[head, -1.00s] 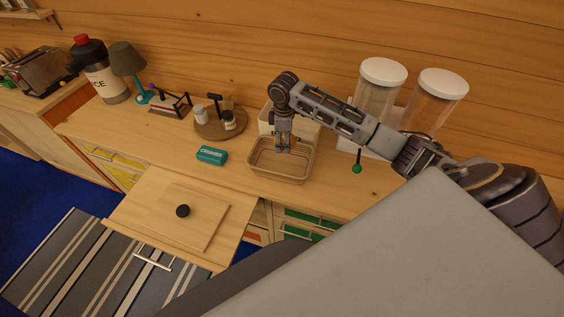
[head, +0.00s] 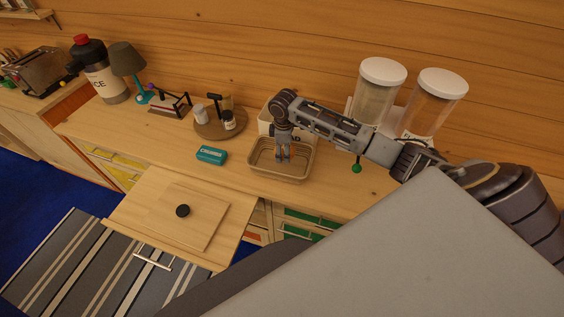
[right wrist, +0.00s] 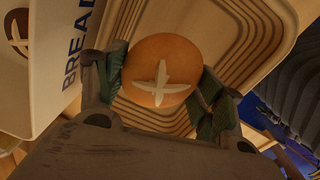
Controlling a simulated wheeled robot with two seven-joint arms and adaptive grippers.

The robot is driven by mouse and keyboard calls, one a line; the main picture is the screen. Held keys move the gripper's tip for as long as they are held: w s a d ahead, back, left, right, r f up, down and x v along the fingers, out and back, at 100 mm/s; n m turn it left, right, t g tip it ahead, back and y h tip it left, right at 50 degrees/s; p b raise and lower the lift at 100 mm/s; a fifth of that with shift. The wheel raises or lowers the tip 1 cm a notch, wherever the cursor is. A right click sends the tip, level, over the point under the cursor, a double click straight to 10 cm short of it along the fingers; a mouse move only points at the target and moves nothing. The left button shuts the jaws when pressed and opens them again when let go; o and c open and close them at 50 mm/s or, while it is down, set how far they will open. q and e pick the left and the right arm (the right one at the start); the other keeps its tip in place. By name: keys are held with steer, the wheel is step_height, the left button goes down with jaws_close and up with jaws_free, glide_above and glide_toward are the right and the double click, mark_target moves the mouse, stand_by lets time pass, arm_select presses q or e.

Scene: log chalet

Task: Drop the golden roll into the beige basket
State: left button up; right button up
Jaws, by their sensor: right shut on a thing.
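The golden roll (right wrist: 161,70) is round and golden-brown with a pale cross on top. It shows in the right wrist view between the two fingers of my right gripper (right wrist: 160,88), which is shut on it. In the head view the right gripper (head: 283,158) points down inside the beige basket (head: 262,172), and the roll is hard to make out there. The ribbed basket wall (right wrist: 240,35) also shows behind the roll in the right wrist view. I cannot tell whether the roll touches the basket floor. My left gripper is not in view.
A white bin with "BREAD" lettering (right wrist: 50,60) stands right behind the basket. A teal packet (head: 211,155) lies to the left of the basket, near a round wooden tray (head: 210,132) with jars. Two clear canisters (head: 378,98) stand to the right. A drawer with a board is open in front.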

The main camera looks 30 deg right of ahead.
steer(key=o, duration=1.1)
steer(key=shift+s+a+r, duration=0.1)
steer(key=shift+r, duration=2.9)
steer(key=shift+s+a+r, duration=0.1)
steer(key=shift+r, duration=2.9)
steer(key=shift+s+f, duration=0.1)
